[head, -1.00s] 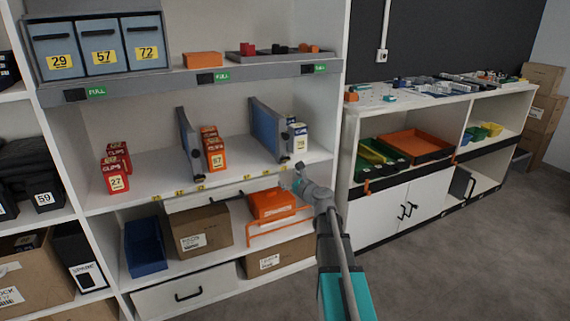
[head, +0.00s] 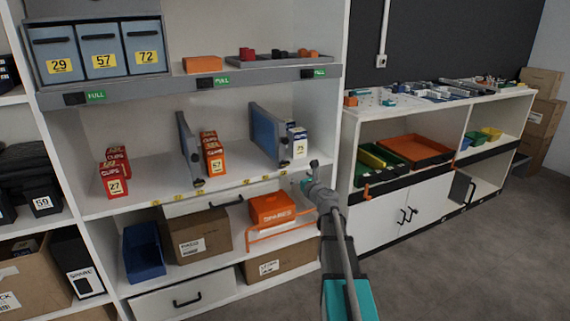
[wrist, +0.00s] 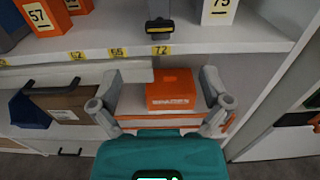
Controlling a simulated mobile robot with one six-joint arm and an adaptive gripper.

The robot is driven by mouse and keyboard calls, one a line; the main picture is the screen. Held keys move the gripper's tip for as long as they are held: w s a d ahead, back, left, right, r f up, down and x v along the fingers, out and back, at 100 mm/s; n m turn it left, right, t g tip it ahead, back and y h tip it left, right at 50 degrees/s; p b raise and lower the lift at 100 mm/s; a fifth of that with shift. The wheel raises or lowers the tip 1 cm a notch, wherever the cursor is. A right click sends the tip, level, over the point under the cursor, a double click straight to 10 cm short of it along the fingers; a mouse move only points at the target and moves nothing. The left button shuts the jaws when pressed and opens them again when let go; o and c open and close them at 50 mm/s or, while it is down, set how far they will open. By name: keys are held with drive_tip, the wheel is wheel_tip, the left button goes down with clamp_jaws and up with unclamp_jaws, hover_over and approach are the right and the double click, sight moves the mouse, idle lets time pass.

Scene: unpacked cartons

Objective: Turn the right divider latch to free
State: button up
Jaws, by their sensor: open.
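The right divider (head: 267,135) is a blue-grey upright panel on the middle shelf. Its dark latch (head: 284,163) is at its lower front edge. In the wrist view the latch (wrist: 160,30) is black with a yellow bar lying crosswise, above the label 72. My gripper (head: 308,180) is in front of and below the shelf edge, right of the latch in the head view. In the wrist view my gripper (wrist: 161,100) has its fingers wide apart with nothing between them, and it is apart from the latch.
The left divider (head: 188,150) stands beside orange boxes (head: 213,155). A white box (head: 299,143) is just right of the right divider. An orange case (head: 271,208) and an orange rail (head: 285,226) are below the shelf. The grey floor (head: 440,265) at right is clear.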

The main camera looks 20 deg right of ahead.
sight(286, 163)
drive_tip(key=w, duration=1.2)
drive_tip(key=shift+a, duration=0.25)
drive_tip(key=shift+c, duration=0.3)
drive_tip(key=shift+d, duration=0.1)
drive_tip(key=c, duration=1.1)
